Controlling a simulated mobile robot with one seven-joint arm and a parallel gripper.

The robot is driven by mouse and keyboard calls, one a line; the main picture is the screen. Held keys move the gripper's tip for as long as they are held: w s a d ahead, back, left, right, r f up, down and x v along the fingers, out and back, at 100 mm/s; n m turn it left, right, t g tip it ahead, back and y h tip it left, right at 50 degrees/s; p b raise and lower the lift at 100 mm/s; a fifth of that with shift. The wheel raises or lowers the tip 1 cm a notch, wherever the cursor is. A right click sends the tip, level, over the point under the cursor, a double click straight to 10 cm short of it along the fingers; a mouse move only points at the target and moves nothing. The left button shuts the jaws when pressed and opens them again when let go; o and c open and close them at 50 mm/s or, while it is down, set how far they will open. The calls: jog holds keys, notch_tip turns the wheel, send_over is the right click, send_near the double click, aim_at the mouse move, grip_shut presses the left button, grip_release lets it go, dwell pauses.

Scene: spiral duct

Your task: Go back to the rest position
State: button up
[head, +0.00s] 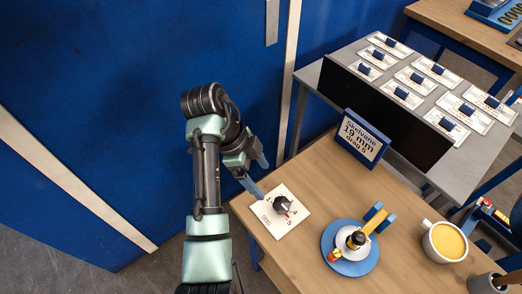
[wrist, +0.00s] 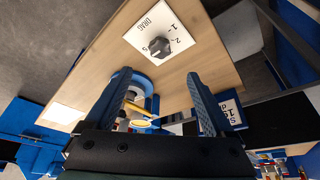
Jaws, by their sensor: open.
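My gripper (head: 258,174) hangs over the left edge of the wooden table (head: 262,237), near a white dial card. In the wrist view, my gripper (wrist: 156,98) shows two blue fingers spread apart with nothing held between them. The white card (head: 270,218) lies flat on the table with a dark knob (head: 282,204) and printed numbers. The knob also shows in the wrist view (wrist: 159,47), beyond the fingertips and apart from them.
A blue round base (head: 345,266) with a yellow-and-blue device stands right of the card. A yellow-filled cup (head: 443,242) is farther right. A blue sign (head: 361,138) stands at the table's back. A grey table (head: 467,170) holds several white cards behind a black panel (head: 385,118).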

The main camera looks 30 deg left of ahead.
dwell(0.3)
jog(key=w+d+r+n+t+y, duration=0.35)
jog(key=w+r+t, duration=0.35)
jog(key=w+r, duration=0.7)
jog(key=d+r+n+t+y, duration=0.1)
jog(key=d+r+n+t, duration=0.2)
jog(key=r, duration=0.6)
jog(key=d+r+n+t+y, duration=0.1)
jog(key=d+r+t, duration=0.25)
jog(key=r, duration=0.65)
jog(key=s+d+r+n+t, duration=0.2)
jog(key=s+d+r+t, duration=0.2)
jog(key=r, duration=0.8)
jog(key=s+d+r+n+t+h, duration=0.1)
jog(key=s+d+r+n+t, duration=0.2)
jog(key=s+d+r+t, duration=0.2)
jog(key=s+r+t, duration=0.3)
jog(key=s+r, duration=0.4)
jog(key=s, duration=0.1)
jog(key=shift+s+d+r+n, duration=0.15)
jog(key=shift+d+r+n, duration=0.1)
jog(key=shift+n, duration=0.1)
